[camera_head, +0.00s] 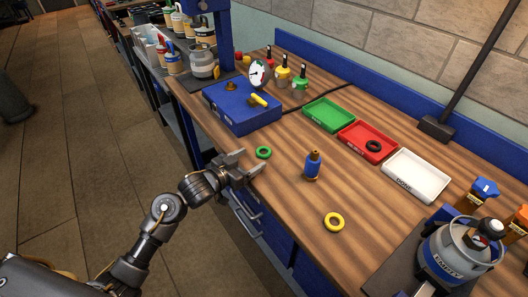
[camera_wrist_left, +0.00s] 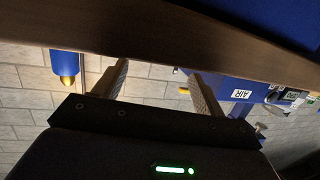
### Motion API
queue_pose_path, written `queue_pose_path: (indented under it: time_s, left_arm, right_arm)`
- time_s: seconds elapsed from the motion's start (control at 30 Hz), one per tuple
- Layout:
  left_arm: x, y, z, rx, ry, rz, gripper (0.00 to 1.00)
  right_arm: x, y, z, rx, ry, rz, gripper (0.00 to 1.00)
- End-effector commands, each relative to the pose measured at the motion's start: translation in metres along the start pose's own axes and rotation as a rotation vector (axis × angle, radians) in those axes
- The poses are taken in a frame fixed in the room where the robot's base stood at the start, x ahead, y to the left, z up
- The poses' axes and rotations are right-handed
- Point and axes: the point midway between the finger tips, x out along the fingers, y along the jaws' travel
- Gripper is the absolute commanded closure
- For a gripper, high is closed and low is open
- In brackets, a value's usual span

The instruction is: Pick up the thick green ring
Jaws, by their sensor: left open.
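The thick green ring (camera_head: 263,152) lies flat on the wooden bench (camera_head: 285,200), close to its left edge, in the head view. My left gripper (camera_head: 250,163) is open at the bench edge, its fingertips just beside the ring on the near left side. The ring is not between the fingers as far as I can see. In the left wrist view the open fingers (camera_wrist_left: 157,75) point at the bench edge (camera_wrist_left: 140,40), with nothing visible between them; the ring does not show there. My right gripper is not in view.
A blue case (camera_head: 240,112) stands behind the ring. A blue bottle (camera_head: 312,168) and a yellow ring (camera_head: 333,222) stand and lie to the right. Green (camera_head: 328,114), red (camera_head: 355,142) and white (camera_head: 415,178) trays line the back; a black ring (camera_head: 373,146) is in the red one.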

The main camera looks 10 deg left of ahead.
Motion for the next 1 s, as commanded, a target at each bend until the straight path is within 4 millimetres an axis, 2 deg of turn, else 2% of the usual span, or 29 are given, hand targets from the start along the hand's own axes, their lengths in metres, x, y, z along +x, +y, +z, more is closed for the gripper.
queue_pose_path:
  time_s: [0.13,0.4,0.73,1.0]
  left_arm:
    - [0.007,-0.001,-0.001,-0.003,-0.001,-0.001,0.29]
    - [0.044,-0.003,0.001,-0.003,0.0,-0.002,0.29]
    - [0.051,-0.004,0.002,-0.001,-0.001,-0.002,0.29]
    - [0.051,-0.003,0.002,-0.001,-0.001,-0.002,0.65]
  right_arm:
    - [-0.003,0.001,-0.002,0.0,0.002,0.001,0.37]
    - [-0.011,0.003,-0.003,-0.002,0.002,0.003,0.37]
    - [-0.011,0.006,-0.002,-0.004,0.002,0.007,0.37]
    - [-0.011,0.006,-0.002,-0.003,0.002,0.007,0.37]
